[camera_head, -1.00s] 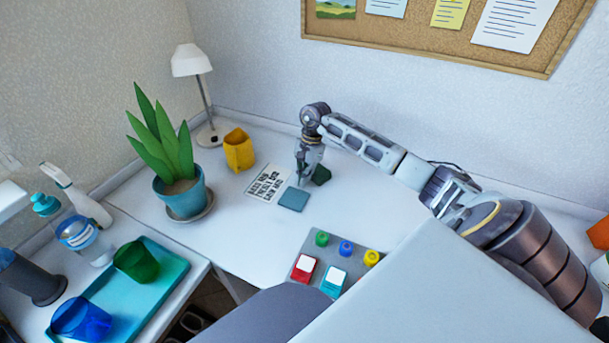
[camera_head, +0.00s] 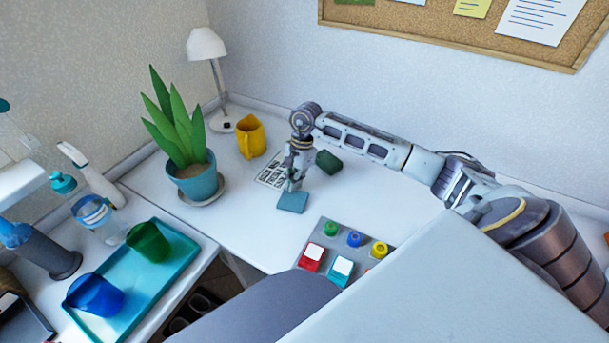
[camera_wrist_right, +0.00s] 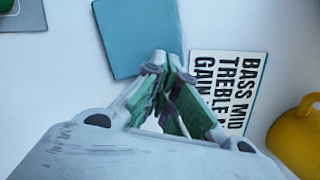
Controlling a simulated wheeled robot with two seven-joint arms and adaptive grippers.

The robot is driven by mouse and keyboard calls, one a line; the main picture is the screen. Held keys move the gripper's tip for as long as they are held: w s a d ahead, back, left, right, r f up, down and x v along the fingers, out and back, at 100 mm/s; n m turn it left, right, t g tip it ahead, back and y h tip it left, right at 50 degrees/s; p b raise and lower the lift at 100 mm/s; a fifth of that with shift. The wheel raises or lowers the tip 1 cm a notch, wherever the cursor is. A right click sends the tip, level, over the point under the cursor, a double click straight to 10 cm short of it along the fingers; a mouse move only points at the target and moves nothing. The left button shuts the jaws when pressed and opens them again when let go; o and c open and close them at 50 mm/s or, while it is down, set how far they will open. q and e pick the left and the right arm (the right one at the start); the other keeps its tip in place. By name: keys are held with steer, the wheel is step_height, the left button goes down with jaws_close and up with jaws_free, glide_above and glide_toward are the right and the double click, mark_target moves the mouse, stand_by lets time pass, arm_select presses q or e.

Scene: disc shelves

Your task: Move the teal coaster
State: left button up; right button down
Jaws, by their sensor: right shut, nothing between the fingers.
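The teal coaster (camera_head: 292,202) is a flat square lying on the white desk. In the right wrist view the teal coaster (camera_wrist_right: 138,35) lies just beyond my fingertips. My right gripper (camera_head: 293,186) points down at the coaster's far edge, and its fingertips (camera_wrist_right: 168,62) overlap that edge in the wrist view. It is shut with nothing between the fingers. I cannot tell whether the tips touch the coaster. My left gripper is not in view.
A printed card (camera_head: 272,172) lies beside the coaster, with a yellow mug (camera_head: 251,138) behind it. A dark green block (camera_head: 328,162) stands right of the gripper. A grey button panel (camera_head: 327,231) lies in front. A potted plant (camera_head: 197,183) stands left.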

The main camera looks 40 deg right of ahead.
mark_target(282, 197)
steer(key=a, duration=0.2)
steer(key=s+a, duration=0.1)
steer(key=a, duration=0.1)
steer(key=shift+a, duration=0.5)
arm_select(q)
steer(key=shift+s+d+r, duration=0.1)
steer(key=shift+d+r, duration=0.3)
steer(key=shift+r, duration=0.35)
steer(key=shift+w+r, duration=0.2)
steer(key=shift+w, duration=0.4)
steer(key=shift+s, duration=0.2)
